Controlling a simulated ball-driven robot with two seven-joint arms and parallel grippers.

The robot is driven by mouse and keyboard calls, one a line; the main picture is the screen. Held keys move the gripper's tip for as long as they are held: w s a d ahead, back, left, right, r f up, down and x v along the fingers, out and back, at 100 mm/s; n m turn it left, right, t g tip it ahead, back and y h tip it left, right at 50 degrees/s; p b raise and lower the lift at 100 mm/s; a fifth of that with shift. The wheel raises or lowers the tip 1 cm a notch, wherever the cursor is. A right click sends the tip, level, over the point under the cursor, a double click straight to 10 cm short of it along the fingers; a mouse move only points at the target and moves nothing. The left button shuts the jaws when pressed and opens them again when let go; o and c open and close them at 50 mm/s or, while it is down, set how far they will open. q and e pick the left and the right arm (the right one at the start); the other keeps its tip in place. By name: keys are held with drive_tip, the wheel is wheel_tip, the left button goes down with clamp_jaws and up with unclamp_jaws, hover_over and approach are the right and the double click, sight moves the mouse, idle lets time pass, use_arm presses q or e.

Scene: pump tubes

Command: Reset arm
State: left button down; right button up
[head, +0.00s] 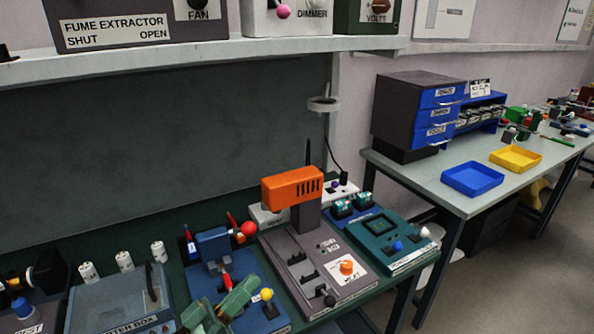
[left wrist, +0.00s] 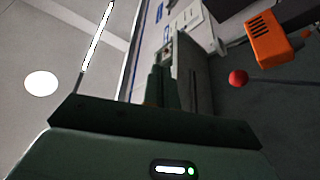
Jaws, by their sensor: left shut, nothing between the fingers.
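My left gripper (head: 246,288) is green and shows at the bottom of the head view, low over the front of the blue fixture (head: 213,244) on the bench. In the left wrist view its fingers (left wrist: 160,82) are together with nothing between them. That view looks up past the fingers to the ceiling and wall. I cannot tell whether the gripper touches the fixture. My right gripper is in neither view.
An orange-headed tool (head: 292,186) stands on a grey base right of the gripper. A red ball knob (head: 249,229) and a yellow knob (head: 266,294) are close by. A teal box (head: 377,240) is farther right. A shelf (head: 200,58) overhangs the bench.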

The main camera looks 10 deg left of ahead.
use_arm(q)
wheel_tip(320, 180, down, 7)
drive_tip(key=m+g+y, duration=0.2)
drive_tip(key=y, duration=0.5)
drive_tip(key=s+a+f+m+g+y, duration=0.2)
drive_tip(key=s+a+f+g+y, duration=0.2)
drive_tip(key=s+a+y, duration=0.3)
drive_tip(key=s+a+f+m+g+y, duration=0.1)
drive_tip(key=s+a+f+g+y, duration=0.35)
drive_tip(key=s+a, duration=0.4)
drive_tip(key=s+d+f+g+h, duration=0.1)
drive_tip(key=s+f, duration=0.1)
drive_tip(key=f, duration=1.1)
drive_tip(key=s+d+f+g+h, duration=0.1)
drive_tip(key=s+d+f+g, duration=0.15)
drive_tip(key=f, duration=1.15)
drive_tip(key=s+f+n+g+h, duration=0.1)
drive_tip(key=s+f, duration=0.6)
drive_tip(key=s, duration=0.3)
drive_tip(key=s+a+f+n+g, duration=0.1)
drive_tip(key=s+f+n, duration=0.1)
drive_tip(key=s+f, duration=0.5)
drive_tip(key=s, duration=0.3)
drive_tip(key=shift+f+h, duration=0.25)
drive_tip(key=shift+h, duration=0.1)
